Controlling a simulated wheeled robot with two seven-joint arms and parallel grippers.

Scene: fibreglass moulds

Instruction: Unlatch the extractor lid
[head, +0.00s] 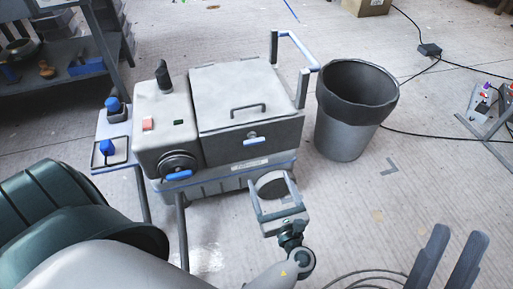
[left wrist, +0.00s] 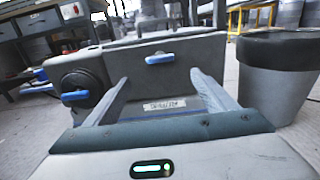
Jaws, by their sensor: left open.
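The extractor (head: 225,140) is a grey box machine with a flat pale lid (head: 235,88) lying shut on top. The lid has a dark bar handle (head: 248,108). A blue-tipped latch (head: 264,142) sits on the front face below the lid and shows as a blue bar in the left wrist view (left wrist: 160,58). My left gripper (head: 273,180) is open and empty, in front of the machine and apart from the latch. Its fingers (left wrist: 160,80) point toward the front face below the latch. My right gripper (head: 460,232) shows two separated dark fingers at the bottom right.
A round blue-handled knob (head: 178,166) is on the machine's left front. A grey bin (head: 350,110) stands close on the right, beside a blue-topped rail (head: 300,50). A shelf (head: 60,75) is at the back left. Cables lie on the floor at right.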

